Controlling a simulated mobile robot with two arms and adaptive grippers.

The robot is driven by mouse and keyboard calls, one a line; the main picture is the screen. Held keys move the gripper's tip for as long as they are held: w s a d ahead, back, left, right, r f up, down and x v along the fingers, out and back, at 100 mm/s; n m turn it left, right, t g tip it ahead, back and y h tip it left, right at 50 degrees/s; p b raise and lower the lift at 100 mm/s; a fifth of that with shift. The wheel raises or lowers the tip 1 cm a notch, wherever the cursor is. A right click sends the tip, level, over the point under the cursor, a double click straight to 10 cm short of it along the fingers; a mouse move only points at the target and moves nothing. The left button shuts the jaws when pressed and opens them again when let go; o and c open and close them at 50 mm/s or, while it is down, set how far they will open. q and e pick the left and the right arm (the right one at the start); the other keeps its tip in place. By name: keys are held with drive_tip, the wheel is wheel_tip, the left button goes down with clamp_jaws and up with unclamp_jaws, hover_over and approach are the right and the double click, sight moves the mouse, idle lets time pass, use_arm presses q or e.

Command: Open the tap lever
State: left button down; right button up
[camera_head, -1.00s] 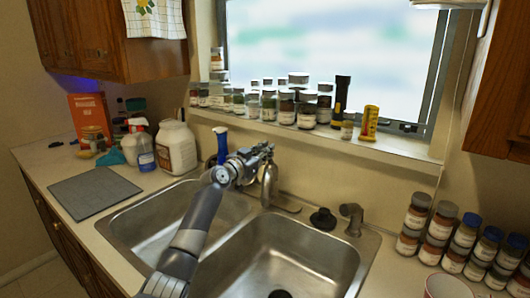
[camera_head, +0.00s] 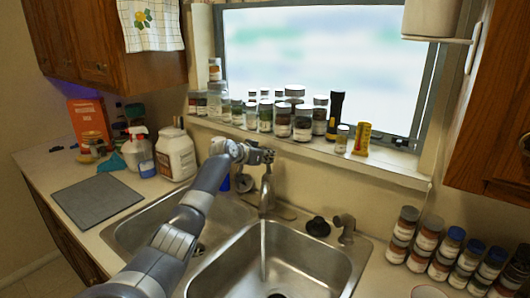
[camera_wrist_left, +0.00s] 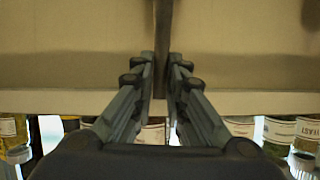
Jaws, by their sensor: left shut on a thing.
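The metal tap (camera_head: 266,190) stands behind the divider of the double sink. A stream of water (camera_head: 263,250) runs from its spout into the right basin. My left gripper (camera_head: 267,156) is at the top of the tap, with its arm crossing over the left basin. In the left wrist view, its fingers (camera_wrist_left: 161,75) are closed around a thin, dark upright bar, which looks like the tap lever (camera_wrist_left: 163,35). The fingers hide most of the lever in the head view. My right gripper is not in view.
Several jars (camera_head: 283,122) line the window sill behind the tap. A white jug (camera_head: 176,155) and spray bottle (camera_head: 138,150) stand left of the sink. A black stopper (camera_head: 318,227) and side sprayer (camera_head: 345,228) sit right of the tap. Stacked jars (camera_head: 430,235) occupy the right counter.

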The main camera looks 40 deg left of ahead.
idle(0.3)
use_arm(q)
drive_tip(key=c, duration=1.6)
unclamp_jaws()
drive_tip(key=shift+c, duration=0.2)
drive_tip(key=shift+w, duration=0.1)
drive_tip(key=v, duration=1.2)
drive_tip(key=shift+r, duration=0.15)
